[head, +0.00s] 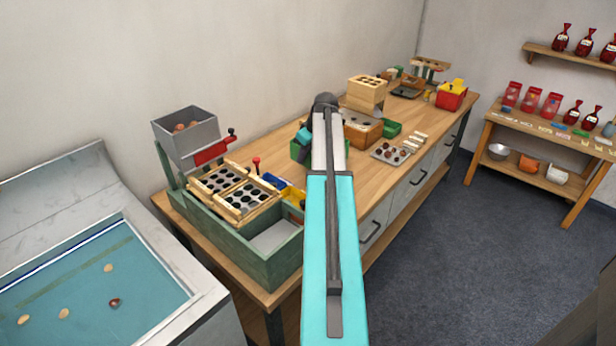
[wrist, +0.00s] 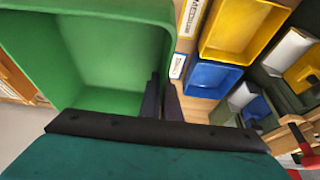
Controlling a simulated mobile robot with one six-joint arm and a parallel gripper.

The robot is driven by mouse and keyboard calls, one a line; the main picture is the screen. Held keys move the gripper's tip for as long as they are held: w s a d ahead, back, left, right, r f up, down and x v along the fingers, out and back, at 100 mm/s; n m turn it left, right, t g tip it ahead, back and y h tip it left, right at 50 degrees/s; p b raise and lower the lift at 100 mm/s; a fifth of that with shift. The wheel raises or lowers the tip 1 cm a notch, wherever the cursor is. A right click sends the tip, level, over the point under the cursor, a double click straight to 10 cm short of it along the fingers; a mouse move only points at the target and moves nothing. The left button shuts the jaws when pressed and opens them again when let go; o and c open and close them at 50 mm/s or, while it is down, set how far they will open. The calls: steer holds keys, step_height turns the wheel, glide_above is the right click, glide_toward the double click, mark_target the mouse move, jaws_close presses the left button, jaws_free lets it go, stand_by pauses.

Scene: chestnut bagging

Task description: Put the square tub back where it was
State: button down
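A green square tub (wrist: 110,60) fills the left of the wrist view, close to the camera, and looks empty. My gripper (wrist: 162,98) has one dark finger on each side of the tub's right wall and appears closed on it. In the head view the green tub (head: 299,152) shows only in part, at the left of my gripper, with my arm hiding the rest. Whether its base touches the table cannot be told.
A blue tub (wrist: 212,78) and a yellow tub (wrist: 240,30) sit side by side with labels beside them. A green-framed sorter with a grey hopper (head: 187,135) stands at the table's near end. A wooden block stack (head: 367,92) and another green tub (head: 391,128) stand beyond my arm.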

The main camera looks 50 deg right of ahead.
mark_target(304, 166)
steer(key=shift+f, duration=2.35)
steer(key=shift+f+p, duration=0.4)
steer(key=shift+f, duration=1.5)
steer(key=shift+f, duration=0.15)
steer(key=c, duration=2)
jaws_free()
steer(key=shift+b+v, duration=0.7)
steer(key=shift+v, duration=5.5)
